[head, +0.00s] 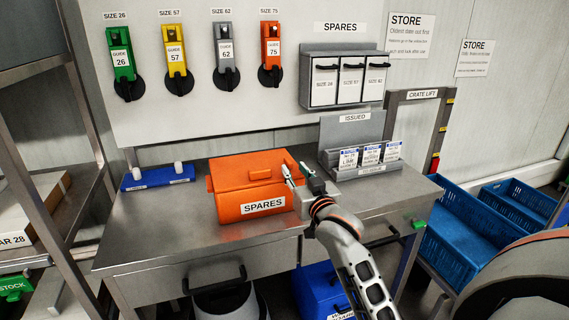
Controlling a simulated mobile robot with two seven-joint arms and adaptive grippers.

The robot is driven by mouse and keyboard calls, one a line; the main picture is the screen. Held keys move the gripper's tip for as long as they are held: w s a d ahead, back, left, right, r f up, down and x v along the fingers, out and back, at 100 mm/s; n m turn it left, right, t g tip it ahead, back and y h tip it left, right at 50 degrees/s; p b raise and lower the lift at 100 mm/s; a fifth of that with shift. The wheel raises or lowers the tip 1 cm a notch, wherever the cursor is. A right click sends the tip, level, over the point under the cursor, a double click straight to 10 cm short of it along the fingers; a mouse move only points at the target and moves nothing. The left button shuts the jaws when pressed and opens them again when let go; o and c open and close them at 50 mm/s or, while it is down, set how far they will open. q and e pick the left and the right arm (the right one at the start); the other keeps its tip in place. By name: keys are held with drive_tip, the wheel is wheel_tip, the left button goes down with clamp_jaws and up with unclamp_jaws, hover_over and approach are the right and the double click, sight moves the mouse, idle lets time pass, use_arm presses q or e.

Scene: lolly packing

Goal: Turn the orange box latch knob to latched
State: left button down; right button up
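The orange box (236,196), with a "SPARES" label on its front, sits on the steel bench with its lid down. My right gripper (293,172) is at the right end of the box, its fingers pointing up and left beside the lid. The latch knob cannot be made out; my gripper covers that end of the box. The fingers look apart at the tips, but whether they touch or hold anything cannot be told. My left gripper is not in view.
A grey "ISSUED" holder (362,172) with several cards stands right of the box. A blue tray (157,178) with two white pieces lies at the left. Coloured guides hang on the wall panel behind. Blue crates (462,245) stand at the right. The bench's front left (150,235) is clear.

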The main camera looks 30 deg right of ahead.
sight(291, 166)
drive_tip(key=x, duration=0.6)
drive_tip(key=shift+a, duration=0.1)
clamp_jaws()
